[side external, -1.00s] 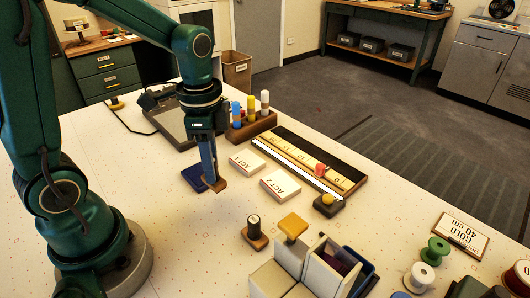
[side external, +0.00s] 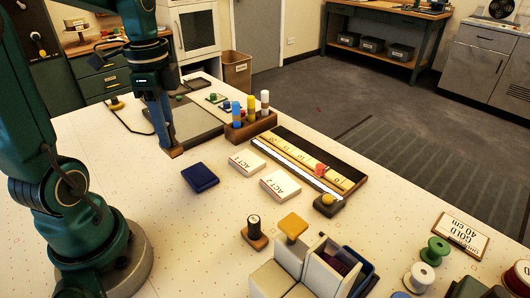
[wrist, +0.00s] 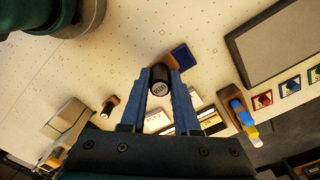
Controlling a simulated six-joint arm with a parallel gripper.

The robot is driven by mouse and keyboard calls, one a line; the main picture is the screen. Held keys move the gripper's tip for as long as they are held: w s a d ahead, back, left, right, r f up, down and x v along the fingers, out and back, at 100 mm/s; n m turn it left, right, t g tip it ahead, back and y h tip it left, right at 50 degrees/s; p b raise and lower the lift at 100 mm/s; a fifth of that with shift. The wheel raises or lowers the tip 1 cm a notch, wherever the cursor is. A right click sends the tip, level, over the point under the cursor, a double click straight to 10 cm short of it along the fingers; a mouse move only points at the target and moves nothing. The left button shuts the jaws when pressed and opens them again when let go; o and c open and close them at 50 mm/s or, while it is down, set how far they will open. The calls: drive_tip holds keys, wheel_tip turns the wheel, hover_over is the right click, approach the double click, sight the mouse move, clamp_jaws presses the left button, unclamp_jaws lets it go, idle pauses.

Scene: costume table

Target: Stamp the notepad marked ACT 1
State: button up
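My gripper (side external: 167,138) is shut on a stamp with a brown base (side external: 174,152), held above the left part of the table by the grey tray. In the wrist view the stamp's dark round handle top (wrist: 160,82) is between the fingertips. The ACT 1 notepad (side external: 247,163) lies to the right of the gripper, its label printed on its white top; I see no stamp mark on it. The ACT 2 notepad (side external: 280,185) lies in front of it. The dark blue ink pad (side external: 200,177) lies between the gripper and the notepads, also in the wrist view (wrist: 182,56).
A second stamp (side external: 255,234) stands nearer the front. A yellow square-topped item (side external: 293,226) and a box group (side external: 320,265) are beside it. A pen rack (side external: 252,126), a ruler tray (side external: 320,160) and a grey tray (side external: 195,122) line the back. Table left of the ink pad is clear.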

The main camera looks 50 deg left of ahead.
clamp_jaws()
drive_tip(key=shift+c, duration=0.9)
unclamp_jaws()
clamp_jaws()
drive_tip(key=shift+w+a+f, duration=0.15)
drive_tip(key=shift+w+f, duration=0.65)
drive_tip(key=shift+f, duration=0.6)
drive_tip(key=shift+w+a+f, duration=0.1)
drive_tip(key=shift+w+f, duration=0.75)
drive_tip(key=shift+f, duration=0.6)
drive_tip(key=shift+w+a+f, duration=0.15)
drive_tip(key=shift+w+f, duration=0.65)
drive_tip(key=shift+f, duration=0.6)
drive_tip(key=shift+f, duration=0.6)
drive_tip(key=shift+r, duration=0.1)
